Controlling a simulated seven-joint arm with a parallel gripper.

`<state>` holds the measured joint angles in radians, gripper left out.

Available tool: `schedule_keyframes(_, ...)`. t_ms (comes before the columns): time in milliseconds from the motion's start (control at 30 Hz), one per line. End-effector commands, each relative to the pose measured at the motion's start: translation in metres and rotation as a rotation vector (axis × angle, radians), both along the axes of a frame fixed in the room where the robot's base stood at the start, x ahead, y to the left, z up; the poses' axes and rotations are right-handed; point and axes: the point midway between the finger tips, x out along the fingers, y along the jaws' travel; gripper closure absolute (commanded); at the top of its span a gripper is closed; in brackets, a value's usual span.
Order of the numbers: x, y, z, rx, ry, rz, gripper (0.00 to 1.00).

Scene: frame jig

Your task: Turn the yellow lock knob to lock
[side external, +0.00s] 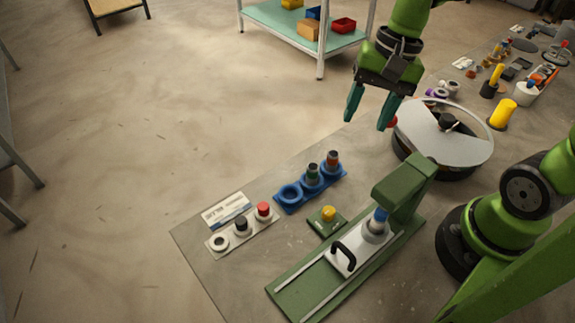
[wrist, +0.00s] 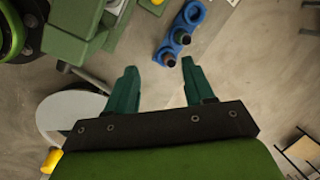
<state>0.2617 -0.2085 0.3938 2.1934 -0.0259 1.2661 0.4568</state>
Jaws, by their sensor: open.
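The yellow lock knob (side external: 328,213) sits on a small green base plate (side external: 322,226) on the table, in the side view. It stands between the blue holder and the green slide jig (side external: 305,285). My gripper (side external: 370,118) is open and empty, high above the table's back edge, well behind and above the knob. Its two teal fingers also show in the wrist view (wrist: 159,72), spread apart with nothing between them.
A blue holder (side external: 290,197) with dark cylinders stands beside the knob. A button panel (side external: 230,243) with a red, a black and a white piece lies left. The jig has a black handle (side external: 343,257) and an overhanging green arm (side external: 404,182). A round turntable (side external: 470,147) stands right.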

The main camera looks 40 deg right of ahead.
Motion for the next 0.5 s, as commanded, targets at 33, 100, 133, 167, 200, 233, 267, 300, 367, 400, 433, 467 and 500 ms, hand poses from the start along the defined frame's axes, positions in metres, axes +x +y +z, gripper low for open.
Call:
schedule_keyframes(33,0.004,0.007,-0.007,0.030,0.084,-0.046,0.47)
schedule_keyframes(100,0.007,0.017,-0.011,0.061,0.175,-0.099,0.47)
schedule_keyframes(133,0.007,0.021,-0.012,0.073,0.207,-0.118,0.47)
schedule_keyframes(167,0.008,0.024,-0.014,0.083,0.234,-0.135,0.47)
schedule_keyframes(200,0.009,0.027,-0.014,0.094,0.264,-0.153,0.47)
schedule_keyframes(233,0.009,0.029,-0.015,0.100,0.281,-0.163,0.47)
schedule_keyframes(267,0.009,0.031,-0.015,0.105,0.295,-0.170,0.47)
schedule_keyframes(300,0.009,0.032,-0.016,0.109,0.308,-0.178,0.47)
schedule_keyframes(367,0.009,0.034,-0.018,0.111,0.317,-0.183,0.47)
schedule_keyframes(400,0.008,0.035,-0.021,0.111,0.319,-0.183,0.47)
schedule_keyframes(433,0.007,0.036,-0.024,0.111,0.319,-0.183,0.47)
schedule_keyframes(467,0.006,0.037,-0.027,0.111,0.320,-0.183,0.47)
schedule_keyframes(500,0.005,0.039,-0.033,0.111,0.320,-0.182,0.47)
